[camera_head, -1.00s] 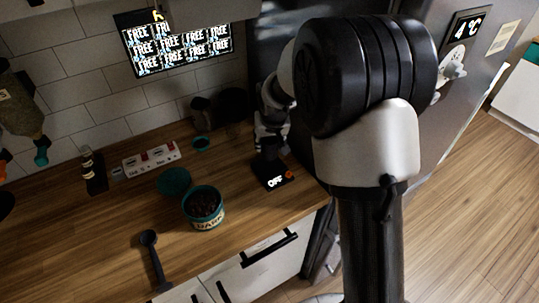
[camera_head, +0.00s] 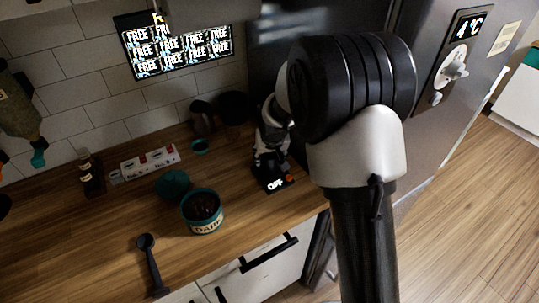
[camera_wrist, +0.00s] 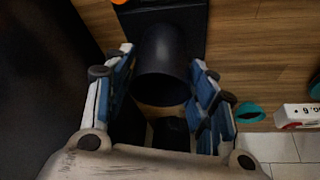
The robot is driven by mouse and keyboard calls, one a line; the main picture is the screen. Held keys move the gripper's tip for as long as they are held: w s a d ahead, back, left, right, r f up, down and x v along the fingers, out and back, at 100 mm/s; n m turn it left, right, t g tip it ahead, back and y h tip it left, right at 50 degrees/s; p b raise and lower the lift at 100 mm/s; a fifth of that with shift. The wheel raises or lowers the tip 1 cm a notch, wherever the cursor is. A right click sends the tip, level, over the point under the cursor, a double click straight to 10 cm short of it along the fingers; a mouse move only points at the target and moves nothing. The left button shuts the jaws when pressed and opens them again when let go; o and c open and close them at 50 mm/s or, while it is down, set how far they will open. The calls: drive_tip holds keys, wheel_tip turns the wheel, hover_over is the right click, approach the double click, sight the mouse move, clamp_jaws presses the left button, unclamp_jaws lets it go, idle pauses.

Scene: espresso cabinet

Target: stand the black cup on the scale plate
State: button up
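The black cup (camera_wrist: 162,60) is between the two fingers of my gripper (camera_wrist: 163,62) in the wrist view. The blue finger pads lie against both of its sides, and no clear gap shows. The dark scale plate (camera_wrist: 198,32) is right behind and under the cup in that view. In the camera_head view the scale (camera_head: 279,186) reads OFF on the counter beside the fridge. My gripper (camera_head: 270,150) is low over its back part there. The cup is hard to make out in that view. Whether its base touches the plate is not clear.
A teal tub of dark beans (camera_head: 204,222) and its teal lid (camera_head: 172,184) are left of the scale. A black scoop (camera_head: 152,265) lies near the front edge. A white power strip (camera_head: 150,162) is by the tiled wall. The fridge (camera_head: 440,110) stands close on the right.

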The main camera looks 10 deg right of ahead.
drive_tip(key=shift+o, duration=1)
drive_tip(key=shift+r, duration=0.55)
drive_tip(key=s+r+p, duration=0.3)
drive_tip(key=s+r, duration=1.6)
drive_tip(key=r, duration=0.1)
drive_tip(key=s, duration=1.7)
drive_tip(key=shift+s+r+n, duration=0.15)
drive_tip(key=shift+r+n, duration=0.2)
drive_tip(key=shift+n, duration=0.05)
